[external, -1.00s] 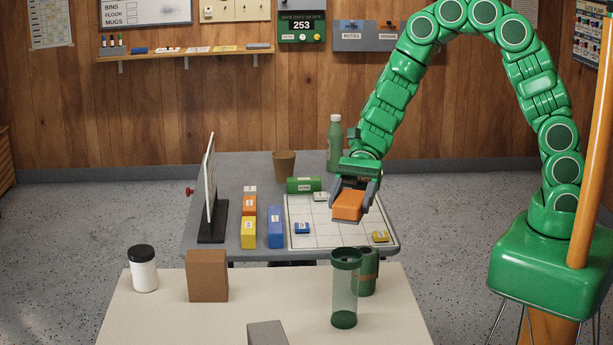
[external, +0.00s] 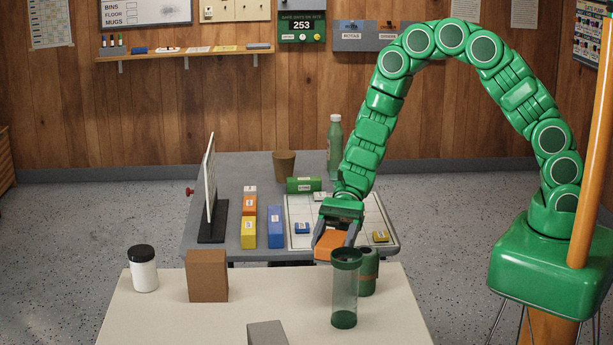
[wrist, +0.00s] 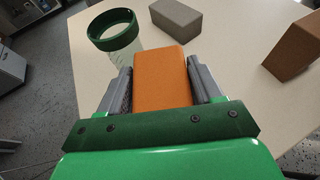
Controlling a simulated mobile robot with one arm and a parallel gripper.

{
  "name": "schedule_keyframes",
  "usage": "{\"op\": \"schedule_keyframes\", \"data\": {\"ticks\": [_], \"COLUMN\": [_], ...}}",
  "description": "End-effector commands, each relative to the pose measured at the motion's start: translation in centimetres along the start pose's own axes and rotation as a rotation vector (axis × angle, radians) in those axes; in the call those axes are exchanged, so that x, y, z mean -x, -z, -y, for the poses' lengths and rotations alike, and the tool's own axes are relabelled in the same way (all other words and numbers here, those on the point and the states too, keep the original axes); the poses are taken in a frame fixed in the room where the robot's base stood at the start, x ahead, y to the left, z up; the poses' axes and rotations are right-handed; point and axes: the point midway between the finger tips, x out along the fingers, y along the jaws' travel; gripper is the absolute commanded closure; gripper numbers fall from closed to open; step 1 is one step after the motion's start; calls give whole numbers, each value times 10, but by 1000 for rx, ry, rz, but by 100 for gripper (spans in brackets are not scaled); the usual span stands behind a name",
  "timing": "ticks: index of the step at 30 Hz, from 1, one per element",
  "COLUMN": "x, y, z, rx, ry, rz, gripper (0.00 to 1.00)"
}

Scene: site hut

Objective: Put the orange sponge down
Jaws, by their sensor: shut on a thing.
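The orange sponge (external: 331,244) is a small block held between the two grey fingers of my gripper (external: 335,242). In the wrist view the sponge (wrist: 162,78) sits between the fingers of my gripper (wrist: 163,85), with its far end sticking out past them. In the external view the sponge is above the near edge of the gridded board, close behind the clear cup with a green rim (external: 344,290). Whether the sponge touches anything below is hidden.
The cream table (external: 240,320) in front carries a brown block (external: 207,276), a grey block (external: 267,334), a white jar (external: 143,268) and a green can (external: 368,272). The grey table (external: 262,166) behind holds the gridded board (external: 376,215), coloured boxes and an upright panel (external: 209,185). Open cream surface lies between the brown block and the cup.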

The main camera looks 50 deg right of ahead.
Motion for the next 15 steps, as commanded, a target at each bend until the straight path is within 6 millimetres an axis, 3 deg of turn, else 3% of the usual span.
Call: {"op": "schedule_keyframes", "data": {"ticks": [10, 15], "x": [-27, -38], "y": [13, 25], "z": [47, 60], "rx": [4, 0], "ry": [0, -1], "rz": [-3, -1], "gripper": [64, 64]}}
